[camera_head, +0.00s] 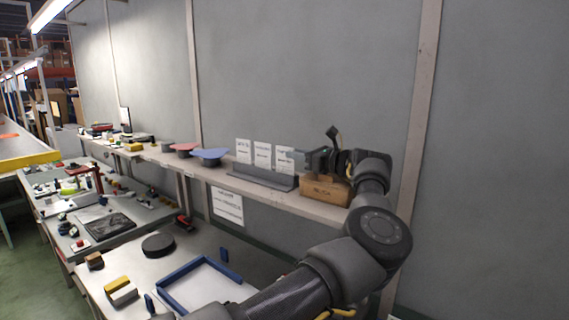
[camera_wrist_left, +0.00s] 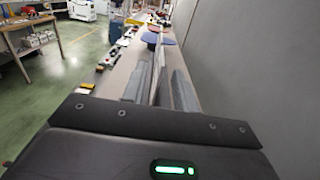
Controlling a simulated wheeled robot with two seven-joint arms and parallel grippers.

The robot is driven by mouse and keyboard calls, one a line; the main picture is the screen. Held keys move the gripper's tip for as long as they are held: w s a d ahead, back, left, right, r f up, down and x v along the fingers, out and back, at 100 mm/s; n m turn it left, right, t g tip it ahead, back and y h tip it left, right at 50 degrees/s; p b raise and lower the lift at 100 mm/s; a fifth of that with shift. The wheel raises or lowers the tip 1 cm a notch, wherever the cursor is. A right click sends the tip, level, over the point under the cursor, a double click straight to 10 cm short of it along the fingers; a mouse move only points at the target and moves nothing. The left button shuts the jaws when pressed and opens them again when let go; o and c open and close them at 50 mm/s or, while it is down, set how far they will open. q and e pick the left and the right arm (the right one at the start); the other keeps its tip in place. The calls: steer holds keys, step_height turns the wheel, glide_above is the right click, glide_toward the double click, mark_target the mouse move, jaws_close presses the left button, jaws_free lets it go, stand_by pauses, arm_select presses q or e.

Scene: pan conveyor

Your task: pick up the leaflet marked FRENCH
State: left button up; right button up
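Three white leaflets stand upright in a row in a long grey holder (camera_head: 262,178) on the wall shelf: a left leaflet (camera_head: 243,151), a middle leaflet (camera_head: 262,156) and a right leaflet (camera_head: 284,159). Their print is too small for me to read which is marked FRENCH. My left gripper (camera_head: 303,159) is at the right end of the row, close to the right leaflet. In the left wrist view, its two fingers (camera_wrist_left: 160,88) are apart, with the leaflets seen edge-on in line with the gap. I cannot tell whether it touches the leaflet. My right gripper is out of view.
A wooden box (camera_head: 323,192) stands on the shelf just below my left gripper. Blue (camera_head: 209,154) and red (camera_head: 183,147) round-topped items sit left of the holder. The grey wall (camera_head: 290,70) is close behind. A blue-edged tray (camera_head: 205,281) lies on the lower table.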

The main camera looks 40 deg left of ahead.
mark_target(284, 151)
arm_select(q)
steer(key=a+p, duration=0.4)
steer(key=shift+s+a+r, duration=0.15)
steer(key=shift+s+a, duration=0.2)
steer(key=shift+a, duration=0.25)
steer(key=shift+w+d+f, duration=0.1)
steer(key=shift+f, duration=0.1)
steer(key=shift+d, duration=0.1)
steer(key=c, duration=0.3)
jaws_close()
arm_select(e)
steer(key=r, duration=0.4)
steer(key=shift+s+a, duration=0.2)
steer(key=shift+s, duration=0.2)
